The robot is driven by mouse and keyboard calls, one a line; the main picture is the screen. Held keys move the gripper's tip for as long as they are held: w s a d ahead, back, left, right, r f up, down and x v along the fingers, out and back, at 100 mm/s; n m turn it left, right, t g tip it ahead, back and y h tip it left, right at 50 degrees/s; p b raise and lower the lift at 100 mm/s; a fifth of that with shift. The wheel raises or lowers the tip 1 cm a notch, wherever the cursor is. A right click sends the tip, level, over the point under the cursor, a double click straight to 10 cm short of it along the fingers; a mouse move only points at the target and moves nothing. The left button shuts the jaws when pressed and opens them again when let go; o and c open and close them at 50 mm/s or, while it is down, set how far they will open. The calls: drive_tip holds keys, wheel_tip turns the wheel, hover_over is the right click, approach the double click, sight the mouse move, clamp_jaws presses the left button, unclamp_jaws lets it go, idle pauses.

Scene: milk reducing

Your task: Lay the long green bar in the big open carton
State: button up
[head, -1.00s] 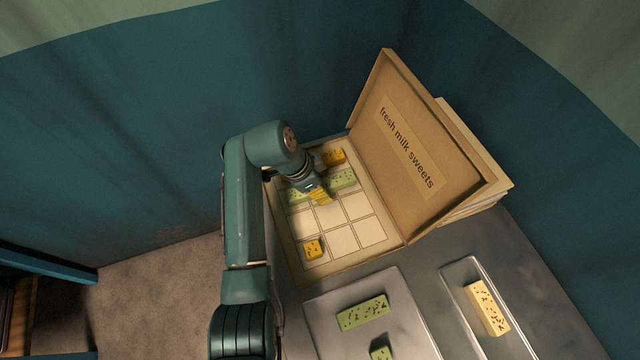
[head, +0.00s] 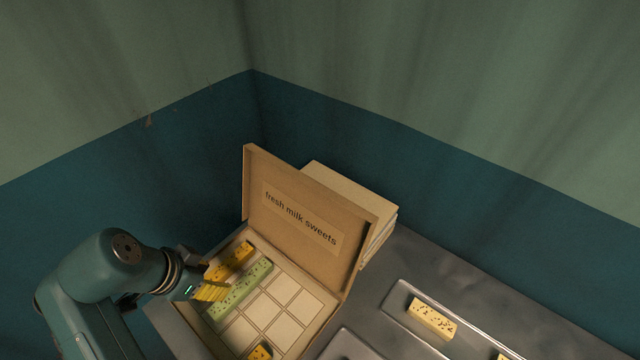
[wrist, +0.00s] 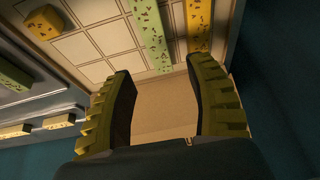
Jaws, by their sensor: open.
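The big open carton (head: 302,343) has its lid up, reading "fresh milk sweets". The long green bar (head: 241,291) lies flat inside it across the gridded floor, beside a long orange bar (head: 236,256). In the wrist view the green bar (wrist: 151,35) and the orange bar (wrist: 198,25) lie side by side, beyond my fingertips. My gripper (head: 208,289) is open and empty by the carton's left side. Its two fingers (wrist: 161,67) stand wide apart in the wrist view with nothing between them.
A small orange cube (head: 260,352) sits in another cell of the carton; several cells are empty. A tray (head: 397,302) with a cream bar (head: 432,318) lies to the right. A closed box (head: 350,190) stands behind the lid. Walls close in behind.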

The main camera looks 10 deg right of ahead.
drive_tip(key=w+d+r+n+t+y, duration=0.2)
drive_tip(key=w+d+r+t, duration=0.1)
drive_tip(key=d+r+t, duration=0.3)
drive_tip(key=w+d+r+n+t+y, duration=0.1)
drive_tip(key=w+d+r+n+t, duration=0.15)
drive_tip(key=d+r, duration=0.6)
drive_tip(key=s+d+r+n+t, duration=0.2)
drive_tip(key=s+d+r+t, duration=0.3)
drive_tip(key=r, duration=0.4)
drive_tip(key=s+d+r+n+t, duration=0.2)
drive_tip(key=s+d+r+t, duration=0.3)
drive_tip(key=s+r, duration=0.3)
wheel_tip(320, 180, up, 2)
drive_tip(key=shift+s+d+h, duration=0.15)
drive_tip(key=shift+d+h, duration=0.15)
